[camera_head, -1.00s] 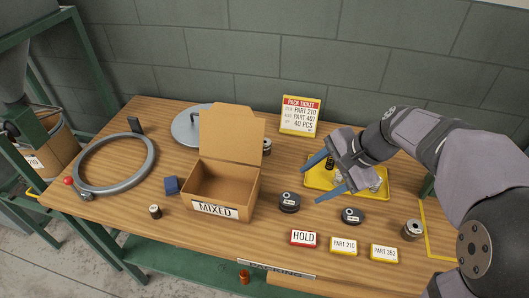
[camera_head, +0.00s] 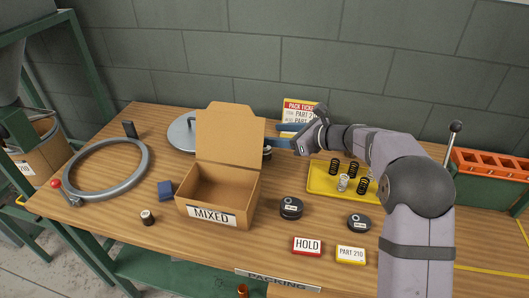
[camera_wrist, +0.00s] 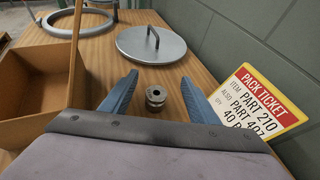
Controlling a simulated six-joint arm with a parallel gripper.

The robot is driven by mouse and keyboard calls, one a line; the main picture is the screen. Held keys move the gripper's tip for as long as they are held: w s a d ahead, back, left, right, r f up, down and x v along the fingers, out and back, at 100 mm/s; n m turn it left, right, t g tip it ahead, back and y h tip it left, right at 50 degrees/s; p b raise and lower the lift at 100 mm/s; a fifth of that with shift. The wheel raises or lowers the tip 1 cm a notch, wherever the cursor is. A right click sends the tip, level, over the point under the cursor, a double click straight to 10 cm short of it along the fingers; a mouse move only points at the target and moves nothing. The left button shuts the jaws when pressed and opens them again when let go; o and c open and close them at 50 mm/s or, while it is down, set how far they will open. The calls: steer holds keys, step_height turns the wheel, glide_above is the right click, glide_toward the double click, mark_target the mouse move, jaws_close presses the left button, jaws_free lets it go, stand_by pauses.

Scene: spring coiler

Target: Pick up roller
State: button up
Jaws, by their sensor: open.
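A small grooved metal roller (camera_wrist: 156,97) stands upright on the wooden table in the wrist view, with a hole in its top. It lies ahead of and between the two blue fingers of my gripper (camera_wrist: 160,92), which is open and empty. In the head view the roller (camera_head: 267,153) is partly hidden behind the cardboard box and beside my gripper (camera_head: 278,137). No contact between the fingers and the roller shows.
The open MIXED box (camera_head: 212,216) stands close to the roller. A round grey lid (camera_wrist: 151,44) lies beyond it. The pack ticket (camera_wrist: 258,104) stands at its right by the wall. A yellow tray (camera_head: 326,184) holds several springs.

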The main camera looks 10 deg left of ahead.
mark_target(270, 150)
steer(key=shift+f, duration=2.1)
step_height(270, 150, down, 3)
steer(key=shift+a+f+p, duration=0.1)
steer(key=shift+p, duration=0.25)
steer(key=shift+x, duration=1.3)
steer(key=c, duration=1.3)
steer(key=shift+a, duration=0.1)
jaws_close()
steer(key=shift+r, duration=0.25)
step_height(270, 150, up, 10)
